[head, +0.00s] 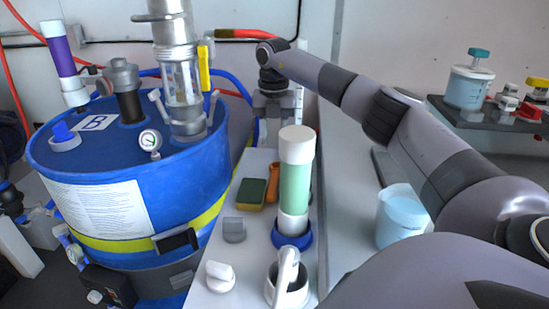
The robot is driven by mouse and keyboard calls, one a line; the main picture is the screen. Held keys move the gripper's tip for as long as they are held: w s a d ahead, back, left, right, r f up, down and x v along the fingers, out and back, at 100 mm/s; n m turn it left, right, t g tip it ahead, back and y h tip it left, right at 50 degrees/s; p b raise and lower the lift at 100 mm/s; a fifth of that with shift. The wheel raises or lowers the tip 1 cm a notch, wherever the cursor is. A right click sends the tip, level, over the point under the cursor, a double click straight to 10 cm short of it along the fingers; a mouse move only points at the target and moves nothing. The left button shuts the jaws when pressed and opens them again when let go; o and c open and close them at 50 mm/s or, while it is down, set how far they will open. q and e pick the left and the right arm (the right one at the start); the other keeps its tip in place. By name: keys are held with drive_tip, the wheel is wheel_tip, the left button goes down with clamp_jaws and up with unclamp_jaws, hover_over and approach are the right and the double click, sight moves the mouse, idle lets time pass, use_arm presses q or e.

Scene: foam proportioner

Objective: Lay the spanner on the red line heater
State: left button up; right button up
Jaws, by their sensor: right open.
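A small orange long-shaped piece (272,182) lies on the pale narrow bench; it may be the spanner, but it is too small to tell. I cannot pick out the red line heater for sure. My right arm reaches in from the right to the back of the bench. My right gripper (273,106) is at its far end, pointing down beyond the orange piece and apart from it. Its fingers are small and partly hidden, and I see nothing held in it. My left gripper is not in view.
A blue drum (105,172) with a pump and gauge fills the left. On the bench are a green cylinder (297,190) with white ends, a green-yellow sponge (251,194) and a white cup (288,290). A light blue bucket (401,218) stands right; a dark shelf is behind.

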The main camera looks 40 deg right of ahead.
sight(274, 178)
drive_tip(key=f+n, duration=0.1)
drive_tip(key=n, duration=0.7)
drive_tip(key=f+n+p, duration=0.1)
drive_tip(key=n, duration=0.8)
drive_tip(key=s+f+n, duration=0.1)
drive_tip(key=f+n, duration=0.1)
drive_tip(key=n, duration=0.6)
drive_tip(key=shift+a+n+t+h, duration=0.3)
drive_tip(key=shift+n+h, duration=0.1)
drive_tip(key=n, duration=0.5)
drive_tip(key=shift+s+a+f+p, duration=0.1)
drive_tip(key=shift+a+f+p, duration=0.05)
drive_tip(key=shift+f+p, duration=0.15)
drive_tip(key=n, duration=0.4)
drive_tip(key=shift+s+f, duration=0.1)
drive_tip(key=shift+f, duration=0.7)
drive_tip(key=f, duration=0.4)
drive_tip(key=w+f, duration=0.1)
drive_tip(key=f, duration=0.1)
drive_tip(key=shift+w+d+p, duration=0.1)
drive_tip(key=shift+d+p, duration=0.25)
